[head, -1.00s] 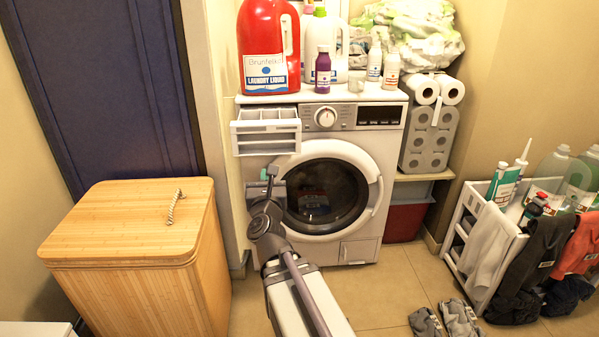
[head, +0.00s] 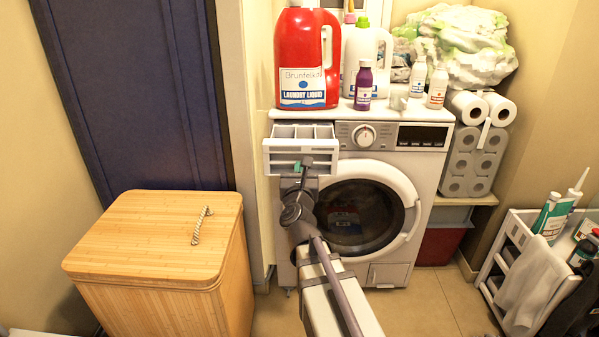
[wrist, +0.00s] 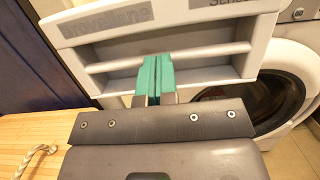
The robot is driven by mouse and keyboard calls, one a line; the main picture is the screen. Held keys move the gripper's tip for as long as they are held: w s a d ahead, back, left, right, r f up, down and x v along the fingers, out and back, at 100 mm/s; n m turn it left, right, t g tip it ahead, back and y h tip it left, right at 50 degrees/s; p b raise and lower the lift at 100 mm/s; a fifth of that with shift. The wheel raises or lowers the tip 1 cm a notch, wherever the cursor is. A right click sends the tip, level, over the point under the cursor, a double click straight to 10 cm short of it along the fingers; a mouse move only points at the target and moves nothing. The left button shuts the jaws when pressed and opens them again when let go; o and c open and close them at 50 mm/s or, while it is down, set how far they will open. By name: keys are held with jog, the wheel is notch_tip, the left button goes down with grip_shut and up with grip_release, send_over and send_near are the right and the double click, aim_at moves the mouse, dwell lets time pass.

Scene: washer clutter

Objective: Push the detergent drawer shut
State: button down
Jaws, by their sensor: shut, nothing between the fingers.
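The detergent drawer (head: 301,155) sticks out of the top left of the white washing machine (head: 388,185). Its open compartments show from above in the head view. In the wrist view the drawer's front panel (wrist: 105,48), with recessed slots, fills the upper middle. My gripper (head: 302,166) is shut and empty, in front of the lower part of the drawer front. Its green fingertips (wrist: 155,75) lie side by side over the panel's lower recess in the wrist view. I cannot tell whether they touch it.
A red laundry liquid jug (head: 307,60) and several bottles stand on the washer top. The round washer door (head: 358,215) is shut, below right of the drawer. A wooden hamper (head: 165,255) stands at left. Some floor (head: 440,300) is clear at right.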

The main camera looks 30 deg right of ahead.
jog(key=f+x, duration=0.1)
jog(key=x, duration=0.4)
jog(key=f+x, duration=0.1)
jog(key=x, duration=0.5)
jog(key=f+x, duration=0.1)
jog(key=x, duration=0.4)
jog(key=shift+w+d, duration=0.4)
jog(key=shift+w, duration=0.15)
jog(key=shift+w+d+r, duration=0.1)
jog(key=shift+w, duration=0.1)
jog(key=shift+w, duration=0.1)
jog(key=b+v, duration=0.2)
jog(key=v, duration=1.2)
jog(key=shift+s+a+b, duration=0.2)
jog(key=shift+s+b, duration=0.1)
jog(key=shift+b, duration=0.1)
